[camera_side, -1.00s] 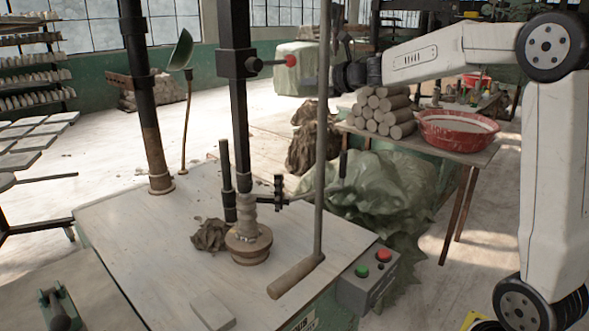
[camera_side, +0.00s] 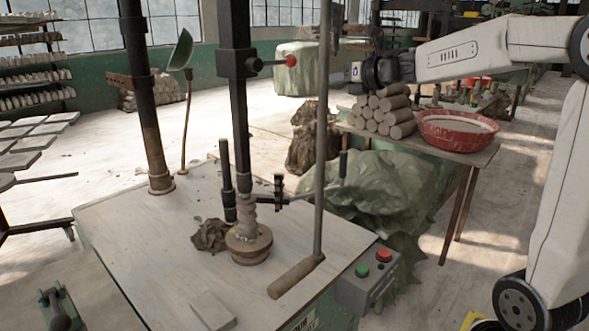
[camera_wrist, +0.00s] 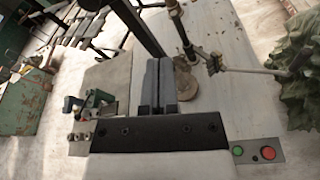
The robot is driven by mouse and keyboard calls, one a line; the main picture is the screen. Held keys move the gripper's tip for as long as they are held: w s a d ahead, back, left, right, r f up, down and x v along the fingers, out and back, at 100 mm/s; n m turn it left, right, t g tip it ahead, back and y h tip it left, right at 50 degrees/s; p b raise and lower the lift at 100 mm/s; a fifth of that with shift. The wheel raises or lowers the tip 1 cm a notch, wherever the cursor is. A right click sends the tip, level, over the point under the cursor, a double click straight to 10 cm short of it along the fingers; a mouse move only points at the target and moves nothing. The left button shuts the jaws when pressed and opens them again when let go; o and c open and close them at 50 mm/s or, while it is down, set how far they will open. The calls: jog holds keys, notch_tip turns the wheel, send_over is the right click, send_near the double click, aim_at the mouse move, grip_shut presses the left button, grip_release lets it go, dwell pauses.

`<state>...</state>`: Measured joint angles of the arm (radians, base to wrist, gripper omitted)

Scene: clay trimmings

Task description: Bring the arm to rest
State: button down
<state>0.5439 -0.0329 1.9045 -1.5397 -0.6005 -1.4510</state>
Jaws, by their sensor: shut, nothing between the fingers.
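My gripper (camera_wrist: 159,64) shows in the wrist view with its two dark fingers together and nothing between them. It points down over the workbench from well above and touches nothing. In the side view the white forearm reaches in from the right and its dark wrist hangs in the air behind the thin upright rod; the fingers are hard to make out there. On the pale bench (camera_side: 150,235) a brown lump of clay trimmings (camera_side: 209,235) lies beside a round stepped base (camera_side: 248,246). The base also shows in the wrist view (camera_wrist: 186,88), partly hidden by the fingers.
Dark upright posts (camera_side: 236,110) and a thin rod (camera_side: 320,150) rise from the bench. A control box (camera_side: 368,280) with green and red buttons sits at its right edge. Behind stand a red basin (camera_side: 455,133), stacked clay rolls (camera_side: 385,112) and green sheeting (camera_side: 375,190).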

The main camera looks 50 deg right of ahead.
jog(key=s+a+f+m+g+h, duration=0.15)
jog(key=a+f+m, duration=0.25)
jog(key=f+m, duration=0.55)
jog(key=s+a+f+m+g+h, duration=0.1)
jog(key=s+a+f+m+g, duration=0.15)
jog(key=f+m, duration=0.75)
jog(key=s+a+f+m+g+y, duration=0.1)
jog(key=s+a+f+m+g, duration=0.7)
jog(key=s+f+m, duration=0.5)
jog(key=s+a, duration=0.2)
jog(key=shift+s+a+f+m+g, duration=0.2)
jog(key=shift+a+f+m+g, duration=0.1)
jog(key=shift+m+g, duration=0.1)
